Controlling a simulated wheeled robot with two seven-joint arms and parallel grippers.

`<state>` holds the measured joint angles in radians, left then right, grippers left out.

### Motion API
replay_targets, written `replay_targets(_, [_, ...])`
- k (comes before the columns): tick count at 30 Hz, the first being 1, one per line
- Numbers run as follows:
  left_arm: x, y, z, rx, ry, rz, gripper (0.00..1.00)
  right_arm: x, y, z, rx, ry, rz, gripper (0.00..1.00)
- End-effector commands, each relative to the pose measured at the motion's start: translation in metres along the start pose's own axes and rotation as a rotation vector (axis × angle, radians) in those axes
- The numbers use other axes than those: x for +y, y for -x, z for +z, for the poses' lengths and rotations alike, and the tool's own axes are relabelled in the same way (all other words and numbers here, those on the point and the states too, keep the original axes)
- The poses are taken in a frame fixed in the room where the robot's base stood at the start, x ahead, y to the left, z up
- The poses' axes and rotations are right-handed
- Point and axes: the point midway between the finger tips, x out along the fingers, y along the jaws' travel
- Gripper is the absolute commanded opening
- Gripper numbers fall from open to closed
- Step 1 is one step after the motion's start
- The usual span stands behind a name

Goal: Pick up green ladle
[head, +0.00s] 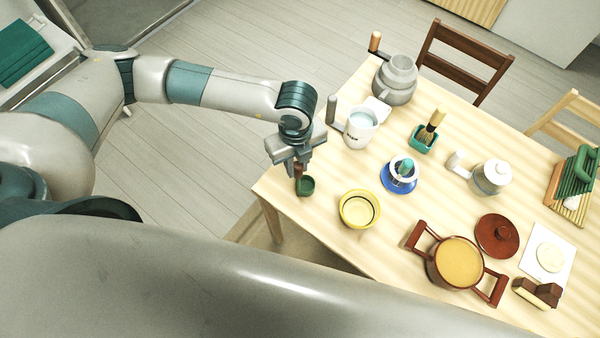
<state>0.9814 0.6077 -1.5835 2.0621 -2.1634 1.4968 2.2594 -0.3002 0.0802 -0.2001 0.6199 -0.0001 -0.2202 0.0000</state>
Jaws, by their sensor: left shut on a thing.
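The green ladle (306,187) shows its small dark green bowl just below my left gripper, near the table's left corner. A short piece of its brown handle shows between the fingers. My left gripper (297,170) points down and is shut on the ladle's handle. The upper handle is hidden by the gripper. I cannot tell whether the bowl touches the table or hangs just above it. My right gripper is not in view.
The wooden table (330,260) carries a white mug (360,129), a yellow bowl (359,210), a blue-based juicer (399,175), a brown pot (456,262), a grey grinder (396,82) and a teal whisk holder (422,140).

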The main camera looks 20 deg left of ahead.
Motion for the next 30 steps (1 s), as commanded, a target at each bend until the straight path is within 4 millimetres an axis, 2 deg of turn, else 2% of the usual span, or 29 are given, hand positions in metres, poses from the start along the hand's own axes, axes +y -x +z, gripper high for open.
replay_targets(7, [-0.001, 0.009, 0.0, 0.001, 0.001, -0.002, 0.0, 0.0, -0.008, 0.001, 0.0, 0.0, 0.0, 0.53])
replay_targets(13, [-0.001, 0.036, 0.0, -0.001, -0.002, -0.005, 0.0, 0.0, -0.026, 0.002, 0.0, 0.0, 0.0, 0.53])
replay_targets(24, [-0.059, 0.077, -0.036, 0.0, -0.004, -0.004, 0.0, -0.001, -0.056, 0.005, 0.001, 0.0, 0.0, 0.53])
replay_targets(30, [-0.084, 0.096, -0.051, 0.0, -0.003, -0.003, 0.0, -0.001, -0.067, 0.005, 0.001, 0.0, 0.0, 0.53])
